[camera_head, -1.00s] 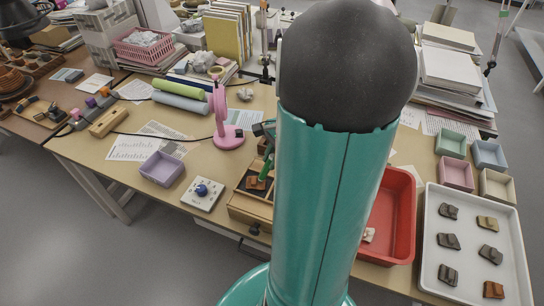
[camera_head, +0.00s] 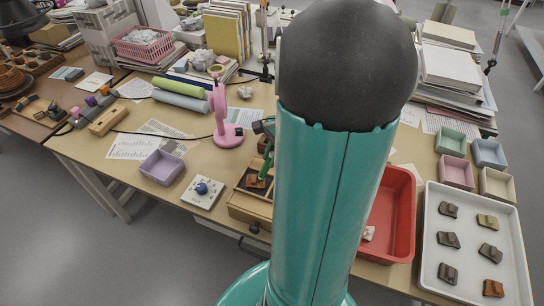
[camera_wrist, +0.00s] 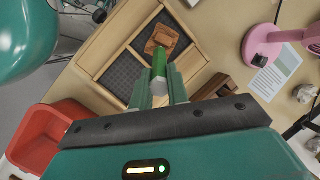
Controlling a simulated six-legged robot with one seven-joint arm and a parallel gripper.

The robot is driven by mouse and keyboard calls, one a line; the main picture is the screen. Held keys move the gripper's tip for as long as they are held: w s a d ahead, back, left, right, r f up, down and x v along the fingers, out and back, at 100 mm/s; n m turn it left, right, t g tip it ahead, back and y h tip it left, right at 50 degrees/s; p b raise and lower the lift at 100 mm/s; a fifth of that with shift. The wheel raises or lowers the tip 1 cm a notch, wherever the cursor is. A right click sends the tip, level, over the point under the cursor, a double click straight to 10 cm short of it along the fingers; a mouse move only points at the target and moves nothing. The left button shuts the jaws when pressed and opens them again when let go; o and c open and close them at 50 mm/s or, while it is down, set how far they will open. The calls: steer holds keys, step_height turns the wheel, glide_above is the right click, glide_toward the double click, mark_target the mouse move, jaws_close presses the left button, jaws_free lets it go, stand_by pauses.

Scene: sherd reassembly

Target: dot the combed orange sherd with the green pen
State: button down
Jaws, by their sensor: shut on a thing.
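My gripper (camera_wrist: 160,88) is shut on the green pen (camera_wrist: 158,64), which points away from the wrist. The pen (camera_head: 265,166) also shows in the head view, beside my arm. An orange-brown sherd (camera_wrist: 163,38) lies on a dark pad in a compartment of the wooden box (camera_wrist: 103,33); it also shows in the head view (camera_head: 256,181). The pen's far end overlaps the sherd's near edge in the wrist view. I cannot tell whether they touch. Any combing on the sherd is too small to make out.
A red bin (camera_head: 402,225) and a white tray (camera_head: 448,283) with several sherds stand at the right. A pink stand (camera_head: 228,134), a white box with a blue knob (camera_head: 203,192) and a lilac tray (camera_head: 162,167) are to the left. My arm hides the table's middle.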

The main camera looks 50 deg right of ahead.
steer(key=shift+r, duration=3.2)
